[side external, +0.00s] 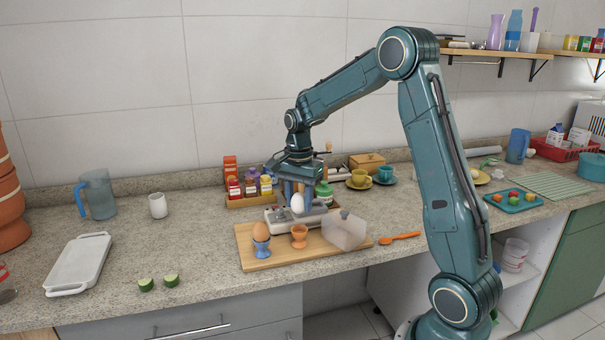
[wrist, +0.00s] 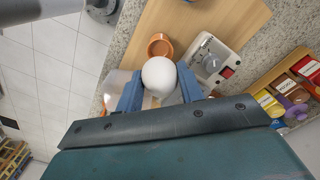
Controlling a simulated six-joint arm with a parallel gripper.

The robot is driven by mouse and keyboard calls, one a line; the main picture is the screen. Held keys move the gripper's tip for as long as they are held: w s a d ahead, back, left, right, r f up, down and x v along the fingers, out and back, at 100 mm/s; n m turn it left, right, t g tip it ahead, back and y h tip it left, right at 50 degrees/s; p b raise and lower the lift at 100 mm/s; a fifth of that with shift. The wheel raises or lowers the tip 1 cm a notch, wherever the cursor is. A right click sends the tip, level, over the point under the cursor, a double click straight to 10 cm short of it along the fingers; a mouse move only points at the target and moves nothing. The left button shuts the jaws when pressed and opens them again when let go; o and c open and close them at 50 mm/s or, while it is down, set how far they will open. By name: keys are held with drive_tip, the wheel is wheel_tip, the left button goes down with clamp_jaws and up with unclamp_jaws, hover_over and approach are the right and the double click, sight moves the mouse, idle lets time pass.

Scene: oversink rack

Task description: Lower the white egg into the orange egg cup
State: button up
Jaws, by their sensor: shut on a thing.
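My gripper (side external: 294,196) is shut on the white egg (side external: 297,203), holding it in the air above the wooden board. In the wrist view the egg (wrist: 159,77) sits between the two blue fingers of my gripper (wrist: 158,90). The orange egg cup (side external: 299,237) stands empty on the board, below the egg in the side view. In the wrist view the cup (wrist: 160,42) shows just beyond the egg, its near rim close to the egg's outline. A blue egg cup (side external: 261,247) holding a brown egg (side external: 261,232) stands to its left.
The wooden board (side external: 262,264) also bears a clear box (side external: 344,231). A white appliance with a knob (wrist: 212,58) stands behind the orange cup. A spice rack (side external: 250,202) is further back. An orange spoon (side external: 400,237) lies right of the board.

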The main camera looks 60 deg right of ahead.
sight(299, 194)
drive_tip(key=shift+f, duration=0.65)
drive_tip(key=shift+f, duration=2.3)
idle(2.6)
drive_tip(key=o, duration=1.1)
drive_tip(key=shift+c, duration=0.2)
drive_tip(key=shift+r, duration=0.1)
wheel_tip(299, 194, up, 13)
drive_tip(key=shift+f, duration=0.15)
drive_tip(key=shift+r, duration=0.5)
drive_tip(key=shift+a, duration=0.1)
